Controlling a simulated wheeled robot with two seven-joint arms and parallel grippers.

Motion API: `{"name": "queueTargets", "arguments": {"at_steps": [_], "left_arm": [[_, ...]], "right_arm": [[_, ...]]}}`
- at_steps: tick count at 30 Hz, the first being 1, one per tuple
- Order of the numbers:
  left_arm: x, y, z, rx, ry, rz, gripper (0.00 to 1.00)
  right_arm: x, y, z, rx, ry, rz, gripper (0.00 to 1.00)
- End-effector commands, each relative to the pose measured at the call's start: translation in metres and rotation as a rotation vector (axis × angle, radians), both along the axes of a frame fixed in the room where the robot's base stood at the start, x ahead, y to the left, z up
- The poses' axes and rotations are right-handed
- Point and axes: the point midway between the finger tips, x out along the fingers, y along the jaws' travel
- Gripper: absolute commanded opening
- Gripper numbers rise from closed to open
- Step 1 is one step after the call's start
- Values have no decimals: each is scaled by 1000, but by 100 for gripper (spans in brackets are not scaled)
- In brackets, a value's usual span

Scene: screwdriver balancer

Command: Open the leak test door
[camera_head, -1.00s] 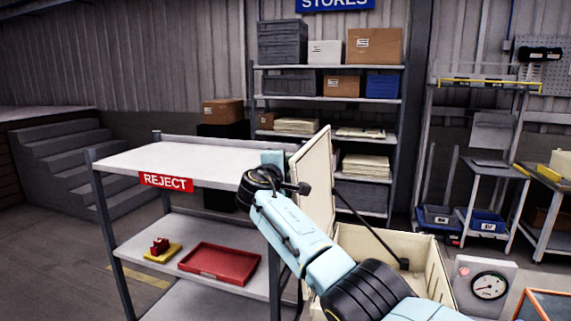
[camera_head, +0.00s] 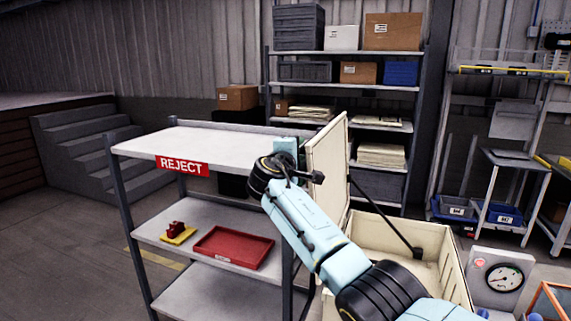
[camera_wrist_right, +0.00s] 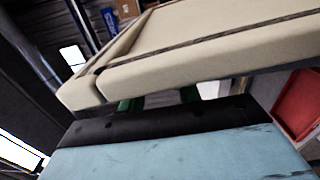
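The leak test door is a cream lid (camera_head: 330,160) standing upright, open, at the left side of a cream box (camera_head: 430,245). A dark strut (camera_head: 385,217) runs from the lid down into the box. My right gripper (camera_head: 286,152) is at the lid's left, outer side, partly hidden by its own wrist. In the right wrist view the lid's pale edge (camera_wrist_right: 200,60) lies just beyond the gripper body, with green finger parts (camera_wrist_right: 160,98) between them. Contact and finger gap are hidden. My left gripper is not in view.
A shelf rack with a REJECT sign (camera_head: 182,167) stands close left of the lid, holding a red tray (camera_head: 233,247) and a small red part on a yellow base (camera_head: 177,233). A dial gauge (camera_head: 504,279) stands right of the box. Storage shelves (camera_head: 345,87) are behind.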

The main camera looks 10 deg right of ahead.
Motion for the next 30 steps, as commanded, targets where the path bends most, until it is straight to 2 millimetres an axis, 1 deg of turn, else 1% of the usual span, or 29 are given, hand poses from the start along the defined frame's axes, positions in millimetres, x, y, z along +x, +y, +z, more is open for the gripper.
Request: {"name": "queueTargets", "arguments": {"at_steps": [8,18,24,30], "left_arm": [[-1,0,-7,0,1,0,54],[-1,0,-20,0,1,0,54],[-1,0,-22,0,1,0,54],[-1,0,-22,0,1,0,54]], "right_arm": [[-32,22,-2,4,-1,2,33],[-79,54,-1,3,-2,1,33],[-93,64,0,1,-1,-1,33],[-96,65,1,0,0,-1,33]]}}
